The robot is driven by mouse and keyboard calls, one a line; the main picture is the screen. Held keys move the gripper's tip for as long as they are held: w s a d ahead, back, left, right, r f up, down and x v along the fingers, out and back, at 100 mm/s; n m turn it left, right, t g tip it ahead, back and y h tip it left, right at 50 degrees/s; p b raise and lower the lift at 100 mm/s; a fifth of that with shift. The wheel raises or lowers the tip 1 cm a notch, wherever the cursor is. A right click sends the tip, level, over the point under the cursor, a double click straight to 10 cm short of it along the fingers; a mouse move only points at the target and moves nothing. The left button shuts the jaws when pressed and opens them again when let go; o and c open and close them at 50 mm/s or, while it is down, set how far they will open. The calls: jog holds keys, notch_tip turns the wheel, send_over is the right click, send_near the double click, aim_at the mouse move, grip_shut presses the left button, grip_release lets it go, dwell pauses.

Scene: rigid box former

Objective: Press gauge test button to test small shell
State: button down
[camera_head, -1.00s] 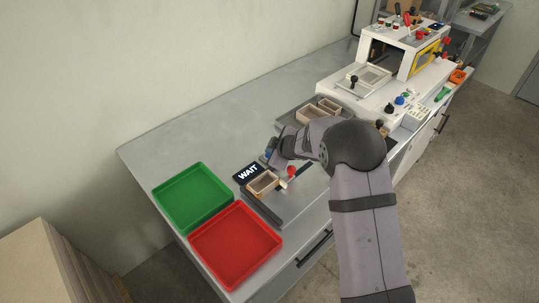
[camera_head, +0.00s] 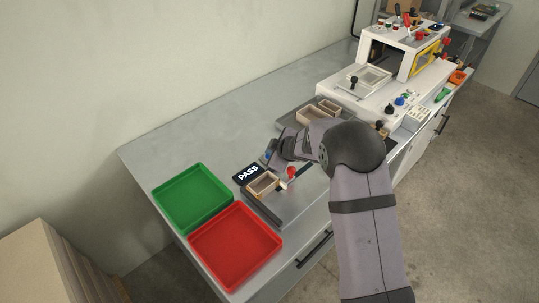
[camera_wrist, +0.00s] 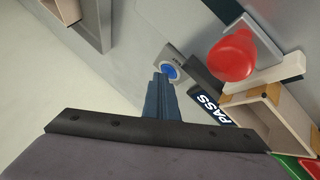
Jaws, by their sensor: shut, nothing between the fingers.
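The gauge display (camera_head: 247,173) reads PASS in white on black; it also shows in the wrist view (camera_wrist: 207,105). The small shell (camera_head: 264,181), an open tan box, sits in the gauge beside the display; in the wrist view its side (camera_wrist: 290,122) is at the right. The blue test button (camera_wrist: 170,72) on a grey plate lies just beyond my fingertips in the wrist view. My gripper (camera_wrist: 163,80) is shut and empty, with its tips close to the button; I cannot tell whether they touch it. In the head view the wrist partly hides this spot.
A red-knobbed clamp (camera_head: 291,172) stands beside the shell. A green tray (camera_head: 192,197) and a red tray (camera_head: 236,246) lie at the table's near left. A grey tray (camera_head: 290,119) with open boxes and a white machine (camera_head: 400,50) stand further back. The table's wall side is clear.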

jog(key=shift+r+p, duration=0.75)
jog(key=shift+r, duration=0.1)
notch_tip(320, 180, up, 5)
jog(key=p, duration=0.5)
dwell(0.7)
